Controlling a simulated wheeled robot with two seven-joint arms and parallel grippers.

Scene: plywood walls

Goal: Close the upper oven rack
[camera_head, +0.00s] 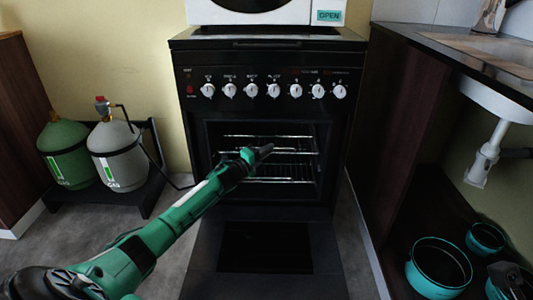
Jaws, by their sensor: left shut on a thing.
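The black oven's door (264,247) is folded down, and its cavity is open. The upper rack (295,151), a thin metal wire grid, lies in the upper part of the cavity. A lower rack (285,181) sits below it. My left gripper (266,150) reaches in from the lower left and is shut at the front of the upper rack. The gripper and wrist hide the left part of both racks. A dark piece that looks like my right gripper (512,283) shows at the bottom right corner; its fingers are not clear.
A white microwave (265,12) stands on the oven top. Two gas cylinders, one green (66,152) and one grey (117,155), stand at left. At right are a counter with a sink (490,50), its drain pipe (487,152), and teal pots (438,268) below.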

